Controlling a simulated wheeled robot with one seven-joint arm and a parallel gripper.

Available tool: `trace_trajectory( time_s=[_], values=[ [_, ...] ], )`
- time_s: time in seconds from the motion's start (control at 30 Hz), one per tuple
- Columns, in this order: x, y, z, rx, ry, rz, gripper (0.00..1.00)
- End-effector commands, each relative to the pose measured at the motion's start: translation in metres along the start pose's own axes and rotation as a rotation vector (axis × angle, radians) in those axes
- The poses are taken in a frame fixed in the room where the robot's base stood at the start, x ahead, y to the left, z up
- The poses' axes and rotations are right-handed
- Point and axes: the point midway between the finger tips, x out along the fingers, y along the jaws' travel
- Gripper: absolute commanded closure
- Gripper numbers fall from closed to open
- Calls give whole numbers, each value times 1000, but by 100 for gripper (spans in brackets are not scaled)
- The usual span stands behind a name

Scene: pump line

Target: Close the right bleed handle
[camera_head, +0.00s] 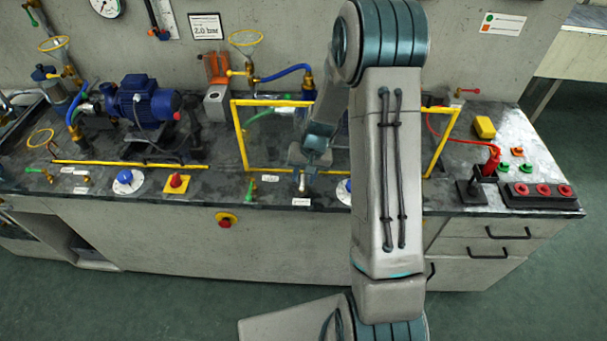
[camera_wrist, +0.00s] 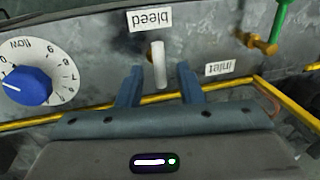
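The bleed handle (camera_wrist: 158,64) is a pale, upright lever on the bench top next to the "bleed" label (camera_wrist: 150,19), which reads upside down in the wrist view. In the head view the handle (camera_head: 302,183) shows just below my gripper (camera_head: 307,172), near the bench's front edge. In the wrist view my gripper (camera_wrist: 160,84) is open, with one finger on each side of the handle. Gaps show on both sides, so it is not gripped. The handle's lower part and pivot are hard to make out.
A yellow frame (camera_head: 243,138) surrounds my gripper's area. A blue flow knob (camera_wrist: 26,85) and a brass valve (camera_wrist: 257,43) with a green handle (camera_wrist: 280,18) flank the bleed handle. A blue pump (camera_head: 143,101) stands left; a red-button box (camera_head: 540,192) sits right.

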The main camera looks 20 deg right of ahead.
Motion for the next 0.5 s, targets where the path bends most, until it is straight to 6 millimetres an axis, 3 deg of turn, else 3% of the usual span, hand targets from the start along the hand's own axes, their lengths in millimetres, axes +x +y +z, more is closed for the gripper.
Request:
trace_trajectory(
  time_s=[0.17,0.3,0.5],
  values=[
    [0,0,0,-1,0,0,67],
    [0,0,0,-1,0,0,100],
    [0,0,0,1,1,0,100]
  ],
)
